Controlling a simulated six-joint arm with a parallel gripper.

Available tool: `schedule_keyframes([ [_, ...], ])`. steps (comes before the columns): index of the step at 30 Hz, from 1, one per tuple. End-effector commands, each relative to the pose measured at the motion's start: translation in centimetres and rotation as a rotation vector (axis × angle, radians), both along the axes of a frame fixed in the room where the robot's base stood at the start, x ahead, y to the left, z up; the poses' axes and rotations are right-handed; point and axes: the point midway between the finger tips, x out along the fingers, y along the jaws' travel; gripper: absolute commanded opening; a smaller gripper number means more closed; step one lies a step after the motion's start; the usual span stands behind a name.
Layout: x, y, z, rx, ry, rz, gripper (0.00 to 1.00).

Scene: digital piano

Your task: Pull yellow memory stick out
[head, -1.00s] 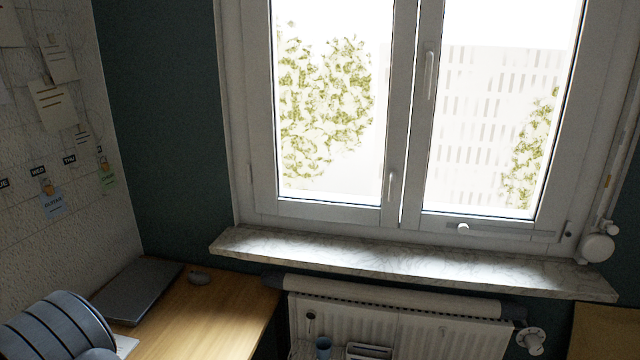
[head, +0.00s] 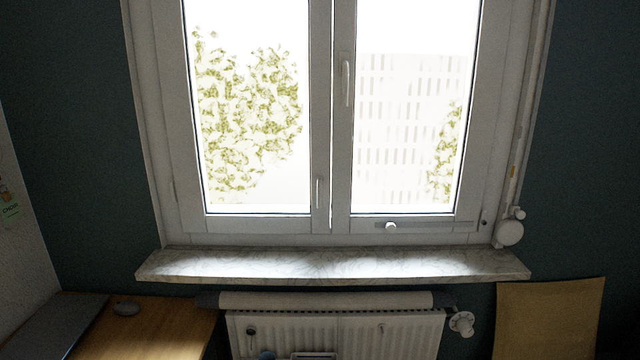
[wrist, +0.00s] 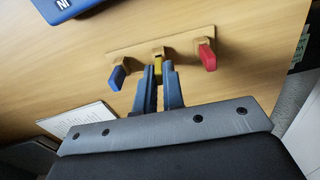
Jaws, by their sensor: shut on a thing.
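In the wrist view, the yellow memory stick (wrist: 158,66) is between the fingertips of my gripper (wrist: 158,72), which is shut on it. The stick's far end meets a narrow wooden strip (wrist: 183,42); how deep it sits there cannot be told. A blue stick (wrist: 118,76) stands at the strip's left end and a red stick (wrist: 207,57) at its right end. The head view shows neither the sticks nor my gripper.
A blue device (wrist: 68,8) lies beyond the strip and a printed sheet (wrist: 82,119) lies left of my fingers on the wooden surface (wrist: 50,75). The head view shows a window, its sill (head: 330,264), a radiator (head: 335,333) and a desk corner (head: 165,318).

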Motion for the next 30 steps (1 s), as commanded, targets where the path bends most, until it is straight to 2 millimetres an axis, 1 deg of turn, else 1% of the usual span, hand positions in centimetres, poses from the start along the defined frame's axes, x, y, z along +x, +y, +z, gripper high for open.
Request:
schedule_keyframes([
  [18, 0.0, 0.0, 1.3, 0.001, 0.000, 0.000, 0.00],
  [30, 0.0, 0.0, 1.4, 0.001, 0.000, 0.000, 0.00],
])
